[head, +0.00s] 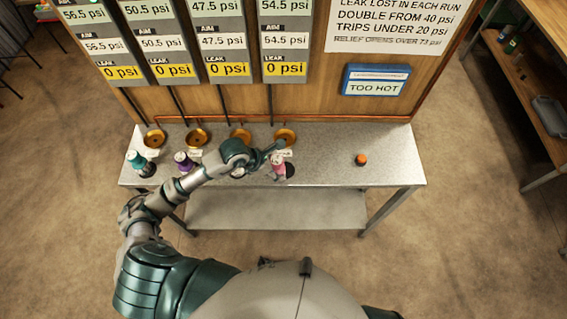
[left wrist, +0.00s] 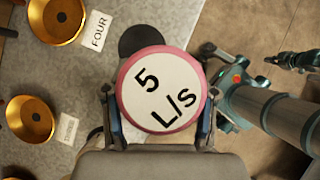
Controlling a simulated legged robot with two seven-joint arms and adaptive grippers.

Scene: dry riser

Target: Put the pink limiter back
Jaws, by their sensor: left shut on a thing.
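The pink limiter (head: 278,167) is at the bench's front edge, below the fourth brass cup. In the left wrist view its white top with a pink rim (left wrist: 160,90) reads "5 L/s". My left gripper (left wrist: 158,118) is shut on it, with a finger on either side. In the head view my left gripper (head: 276,151) reaches it from the left. A dark round patch (head: 290,171) lies beside the limiter; I cannot tell whether the limiter touches the bench. A dark jointed part (left wrist: 295,60) at the wrist view's right edge may be my right gripper; its jaws are unclear.
Brass cups (head: 285,136) line the bench back; labels FOUR (left wrist: 96,31) and THREE (left wrist: 68,129) show. A teal limiter (head: 136,158) and a purple limiter (head: 183,160) stand left. An orange-topped object (head: 361,159) stands right, with clear bench (head: 395,165) around it. The gauge board rises behind.

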